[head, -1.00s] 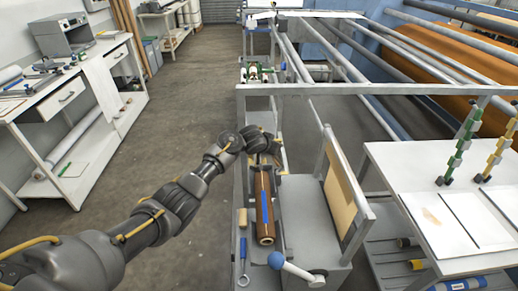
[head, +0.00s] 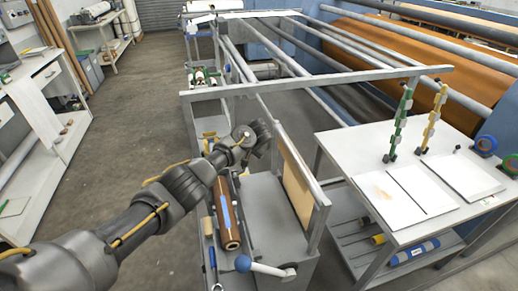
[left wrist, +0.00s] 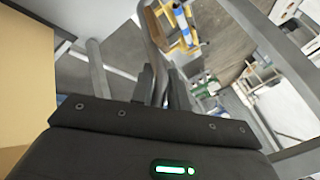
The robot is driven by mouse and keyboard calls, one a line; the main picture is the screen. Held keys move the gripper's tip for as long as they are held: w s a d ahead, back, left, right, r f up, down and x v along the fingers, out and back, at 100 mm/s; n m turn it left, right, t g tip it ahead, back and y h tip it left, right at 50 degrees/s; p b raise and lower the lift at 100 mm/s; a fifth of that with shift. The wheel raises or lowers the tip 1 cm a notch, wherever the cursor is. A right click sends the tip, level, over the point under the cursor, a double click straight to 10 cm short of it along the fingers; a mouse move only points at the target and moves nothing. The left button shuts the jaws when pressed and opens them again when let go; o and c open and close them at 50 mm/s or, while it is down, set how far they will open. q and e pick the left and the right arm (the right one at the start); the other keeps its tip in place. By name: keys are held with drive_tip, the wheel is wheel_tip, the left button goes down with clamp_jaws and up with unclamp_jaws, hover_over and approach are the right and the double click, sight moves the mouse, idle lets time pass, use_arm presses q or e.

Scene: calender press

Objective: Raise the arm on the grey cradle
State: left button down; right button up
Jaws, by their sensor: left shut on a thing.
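The grey cradle (head: 264,205) stands below centre in the head view. A brown roll with a blue strip (head: 225,215) lies along its left side. The head view hides the grip. My right gripper is not in view.
An upright tan board (head: 295,185) in a grey frame stands close on the right of the cradle. A grey crossbar (head: 320,82) runs beyond my gripper. A white table (head: 345,160) with sheets stands at the right. Open floor (head: 125,150) lies to the left.

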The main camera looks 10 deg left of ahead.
use_arm(q)
drive_tip(key=shift+s+a+f+g, duration=0.15)
drive_tip(key=shift+a+f+g, duration=0.15)
drive_tip(key=shift+f, duration=0.15)
drive_tip(key=c, duration=1.8)
unclamp_jaws()
drive_tip(key=o, duration=0.3)
drive_tip(key=shift+s+a+r, duration=0.1)
drive_tip(key=shift+r, duration=0.1)
drive_tip(key=shift+d+r, duration=0.4)
drive_tip(key=shift+d, duration=0.15)
drive_tip(key=shift+s+b+v, duration=0.15)
drive_tip(key=shift+b+v, duration=0.15)
drive_tip(key=shift+v, duration=2.15)
drive_tip(key=shift+s+b+v, duration=0.1)
drive_tip(key=shift+b+v, duration=0.2)
drive_tip(key=shift+v, duration=2.2)
drive_tip(key=shift+a+f, duration=0.15)
